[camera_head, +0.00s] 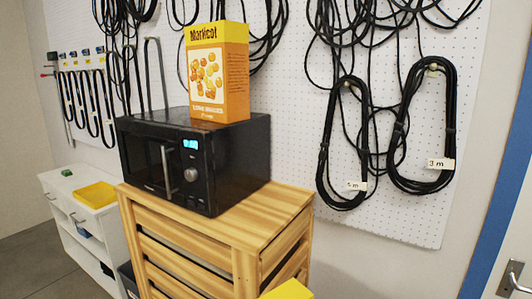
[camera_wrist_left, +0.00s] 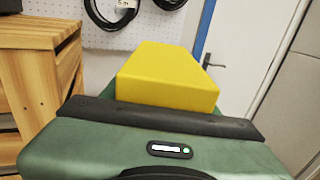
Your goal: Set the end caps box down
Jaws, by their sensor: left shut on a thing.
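A plain yellow box, which I take to be the end caps box (camera_wrist_left: 168,72), is at the end of my left gripper (camera_wrist_left: 160,117) in the left wrist view. The gripper's green and black body fills the lower part of that view, and its fingertips are hidden. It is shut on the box. In the head view only a corner of a yellow box (camera_head: 288,290) shows at the bottom edge, in front of the wooden crate stand. It appears to be the same box. My right gripper is in neither view.
A slatted wooden stand (camera_head: 265,222) carries a black microwave (camera_head: 235,165) with an orange Markcot carton (camera_head: 218,75) on top. A low white cabinet (camera_head: 62,185) at the left holds a yellow tray (camera_head: 96,194). Cables hang on a pegboard (camera_head: 290,110). The stand's right end is clear.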

